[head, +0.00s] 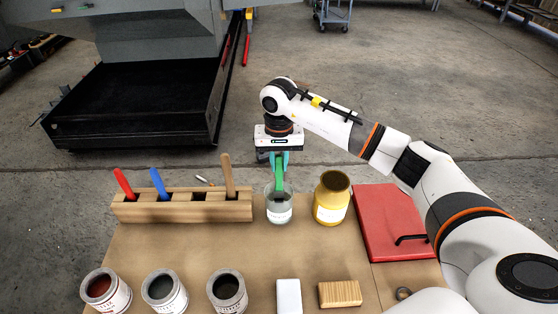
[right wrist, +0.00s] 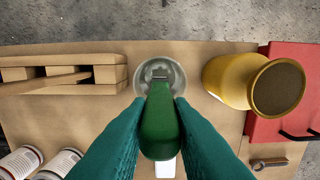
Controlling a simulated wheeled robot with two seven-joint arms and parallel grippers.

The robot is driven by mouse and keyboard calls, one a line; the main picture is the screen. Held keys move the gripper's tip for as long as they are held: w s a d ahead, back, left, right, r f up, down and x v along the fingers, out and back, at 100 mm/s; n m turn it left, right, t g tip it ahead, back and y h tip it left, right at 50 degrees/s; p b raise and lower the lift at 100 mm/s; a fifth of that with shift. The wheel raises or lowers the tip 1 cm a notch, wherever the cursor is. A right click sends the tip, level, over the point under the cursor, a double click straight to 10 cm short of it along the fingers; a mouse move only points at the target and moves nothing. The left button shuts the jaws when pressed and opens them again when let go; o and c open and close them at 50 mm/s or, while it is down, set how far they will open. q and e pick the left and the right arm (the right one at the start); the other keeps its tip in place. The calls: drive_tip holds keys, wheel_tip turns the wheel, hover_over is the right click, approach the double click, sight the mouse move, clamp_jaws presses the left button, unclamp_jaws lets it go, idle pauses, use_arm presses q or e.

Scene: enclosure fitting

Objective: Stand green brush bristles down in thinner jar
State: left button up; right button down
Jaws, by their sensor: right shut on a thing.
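My right gripper (head: 279,160) points down above the thinner jar, its teal fingers shut on the green brush (head: 279,179). The brush is upright, handle up, and its lower end reaches the mouth of the glass thinner jar (head: 279,216). In the right wrist view the green handle (right wrist: 159,125) lies between the fingertips (right wrist: 160,112), with the metal ferrule over the opening of the jar (right wrist: 143,78). The bristles are hidden, and I cannot tell how deep they are. My left gripper is not in view.
A wooden brush holder (head: 180,207) with a red, a blue and a wooden handle stands left of the jar. Several paint cans, a white block and a wooden block line the front.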

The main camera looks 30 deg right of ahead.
drive_tip(key=c, duration=1.2)
unclamp_jaws()
drive_tip(key=shift+r, duration=0.1)
wheel_tip(320, 180, up, 12)
drive_tip(key=b, duration=0.1)
drive_tip(key=shift+b, duration=0.35)
drive_tip(key=shift+s, duration=0.15)
